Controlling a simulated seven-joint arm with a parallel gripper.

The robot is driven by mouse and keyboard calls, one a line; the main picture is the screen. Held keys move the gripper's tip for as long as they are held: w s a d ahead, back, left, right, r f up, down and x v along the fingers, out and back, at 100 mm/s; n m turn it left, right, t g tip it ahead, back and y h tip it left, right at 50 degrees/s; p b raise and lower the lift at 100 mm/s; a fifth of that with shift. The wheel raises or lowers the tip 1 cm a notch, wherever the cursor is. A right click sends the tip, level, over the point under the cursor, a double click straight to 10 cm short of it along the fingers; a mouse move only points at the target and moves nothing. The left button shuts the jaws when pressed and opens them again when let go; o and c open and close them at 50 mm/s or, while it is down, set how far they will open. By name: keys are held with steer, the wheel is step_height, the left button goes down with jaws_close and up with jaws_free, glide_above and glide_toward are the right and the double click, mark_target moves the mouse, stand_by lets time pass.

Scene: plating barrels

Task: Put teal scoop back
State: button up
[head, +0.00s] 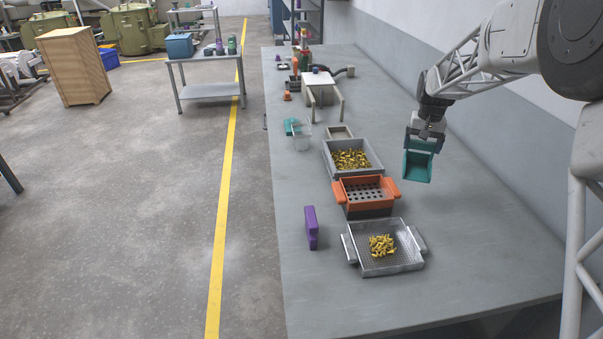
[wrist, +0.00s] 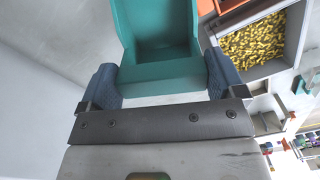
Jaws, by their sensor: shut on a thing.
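The teal scoop (head: 417,166) is an open box-shaped scoop and looks empty. My gripper (head: 425,134) is shut on it and holds it above the right side of the grey bench, to the right of the grey bin. In the wrist view the scoop (wrist: 158,40) sits between the two blue-padded fingers of my gripper (wrist: 163,80), its back wall toward the camera. Part of the scoop runs out of the wrist view at the top.
A grey bin (head: 373,170) of yellow parts, an orange perforated tray (head: 345,196) and a mesh basket (head: 353,255) with yellow parts line the bench (head: 470,260). A purple block (head: 311,228) and a clear container (head: 301,140) stand left. The bench's right side is clear.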

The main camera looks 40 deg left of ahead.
steer(key=s+a+f+n, duration=0.1)
steer(key=s+a+f, duration=0.2)
steer(key=s+a, duration=0.3)
steer(key=s+a+f+n, duration=0.2)
steer(key=s+a, duration=0.4)
steer(key=a, duration=0.7)
steer(key=s+a+f+n, duration=0.1)
steer(key=s+a+f, duration=0.2)
steer(key=s+a, duration=0.3)
steer(key=a, duration=0.4)
steer(key=shift+s+f+n, duration=0.25)
steer(key=shift+f+n, duration=0.15)
steer(key=shift+w+a, duration=0.15)
steer(key=w+a+f, duration=0.1)
steer(key=w+a, duration=0.9)
steer(key=a, duration=0.1)
steer(key=shift+w+a+f, duration=0.2)
steer(key=shift+w, duration=0.15)
steer(key=shift+f, duration=0.1)
steer(key=shift+f, duration=1.65)
